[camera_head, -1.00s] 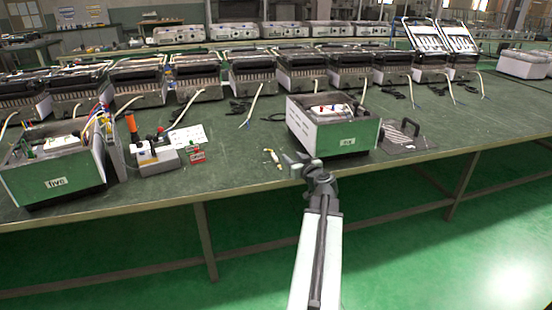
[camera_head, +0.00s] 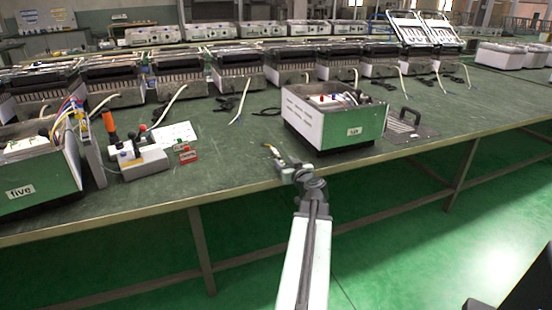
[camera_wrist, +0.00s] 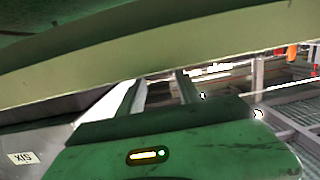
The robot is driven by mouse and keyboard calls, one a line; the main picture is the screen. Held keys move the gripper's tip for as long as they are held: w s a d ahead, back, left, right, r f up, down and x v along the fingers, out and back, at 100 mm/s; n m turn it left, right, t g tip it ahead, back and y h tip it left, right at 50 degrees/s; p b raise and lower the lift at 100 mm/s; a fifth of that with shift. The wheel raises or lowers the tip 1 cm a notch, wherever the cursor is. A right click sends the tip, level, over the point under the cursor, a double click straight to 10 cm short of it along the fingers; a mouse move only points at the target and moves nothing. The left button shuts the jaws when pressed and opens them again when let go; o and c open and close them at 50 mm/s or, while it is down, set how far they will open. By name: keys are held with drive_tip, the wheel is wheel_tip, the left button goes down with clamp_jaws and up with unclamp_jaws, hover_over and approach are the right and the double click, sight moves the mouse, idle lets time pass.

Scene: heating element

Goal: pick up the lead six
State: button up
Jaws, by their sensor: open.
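A small yellow and pale lead end (camera_head: 274,154) lies on the green bench top, left of the box labelled "six" (camera_head: 355,132). It carries no readable label, and I cannot tell whether it joins the box. My gripper (camera_head: 289,171) is at the bench's front edge, just in front of the lead end, open and apparently empty. The lead is not recognisable there. The box's upside-down "six" label (camera_wrist: 20,158) shows at lower left.
The bench edge (camera_head: 150,207) runs close beside my gripper and crosses the wrist view as a pale band (camera_wrist: 150,55). A box labelled "five" (camera_head: 35,185) and a white device with an orange handle (camera_head: 137,160) stand to the left. A flat handled plate (camera_head: 405,128) lies right.

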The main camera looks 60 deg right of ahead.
sight(278, 155)
drive_tip(key=shift+d+x, duration=0.25)
drive_tip(key=shift+x, duration=1.1)
drive_tip(key=x, duration=0.4)
drive_tip(key=shift+w+d+r+b, duration=0.15)
drive_tip(key=shift+w+b, duration=0.1)
drive_tip(key=shift+b, duration=0.15)
clamp_jaws()
